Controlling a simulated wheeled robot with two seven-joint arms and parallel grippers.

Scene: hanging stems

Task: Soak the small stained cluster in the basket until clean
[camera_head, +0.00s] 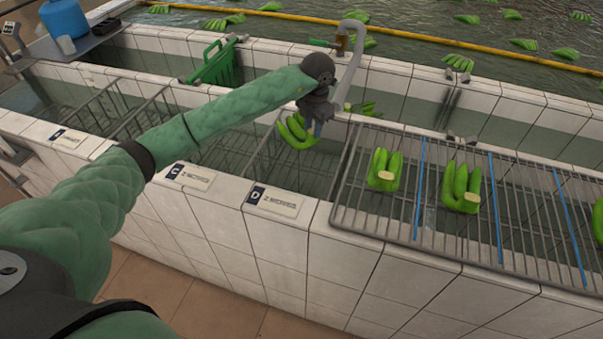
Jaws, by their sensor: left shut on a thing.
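My left gripper (318,126) is shut on a small green banana cluster (295,133). The cluster hangs over the tank section behind the label D, at or just above a wire basket (262,160). I cannot tell whether the cluster touches the water or the basket. No stain can be made out on it at this size. My left arm reaches in from the lower left across the tank rim. My right gripper is not in view.
A wire rack (400,227) with blue dividers holds green clusters (385,170) (461,187) on the right. A grey tap pipe (350,68) rises behind my gripper. Tiled rims carry label plates (274,201).

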